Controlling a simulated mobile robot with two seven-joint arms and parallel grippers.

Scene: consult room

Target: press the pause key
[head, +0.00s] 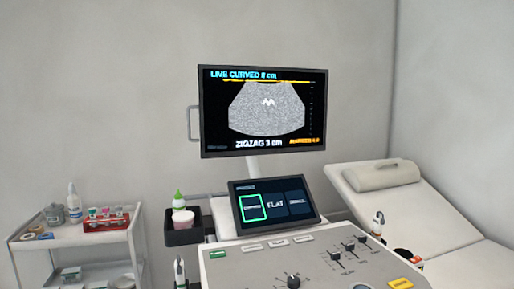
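The ultrasound console (240,272) stands at the bottom middle of the head view. Its panel bears a green key (218,253) at the upper left, a row of pale keys to its right and a yellow key (400,284) at the lower right. The key labels are too small to read, so I cannot tell which is the pause key. The large monitor (264,148) reads "LIVE CURVED 8 cm" and "ZIGZAG 3 cm" around a grey fan image with a white zigzag. Neither of my grippers is in view.
A tilted touch screen (275,216) has several tiles, the left one outlined green. Slider knobs (348,247) and a dark dial (293,281) rise from the panel. Probes stand at its left (180,272) and right (377,224). A trolley (70,242) and an exam couch (425,215) flank it.

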